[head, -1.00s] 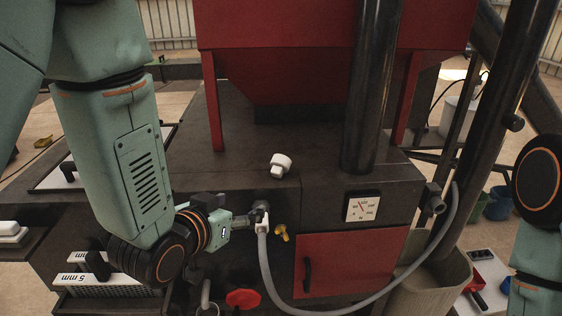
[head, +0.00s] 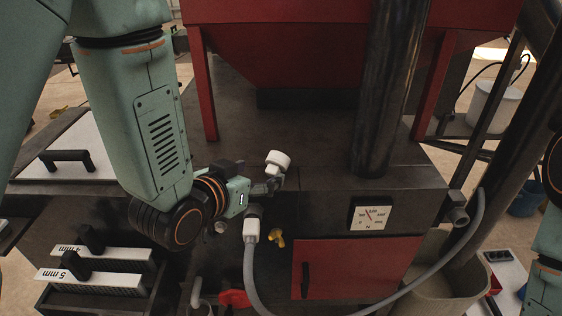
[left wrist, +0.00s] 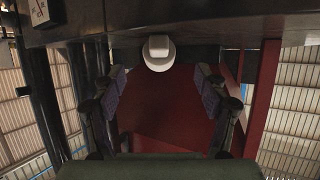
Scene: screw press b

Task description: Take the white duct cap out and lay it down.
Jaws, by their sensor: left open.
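The white duct cap (head: 277,163) is a short round plug at the front edge of the dark machine top, left of the stout pipe. It also shows at the top middle of the left wrist view (left wrist: 158,52), seemingly seated upright or slightly tilted; its base is hard to make out. My left gripper (head: 268,187) is right by the cap, at its lower side in the head view. Its dark-padded fingers (left wrist: 162,82) stand wide apart and empty, with the cap beyond the gap between their tips. My right gripper is out of view.
A grey hose with a white end (head: 250,230) hangs just below my left gripper, near a yellow valve handle (head: 275,239). A gauge (head: 370,215) and red door (head: 355,268) are to the right. The dark machine top (head: 325,180) has bare room right of the cap.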

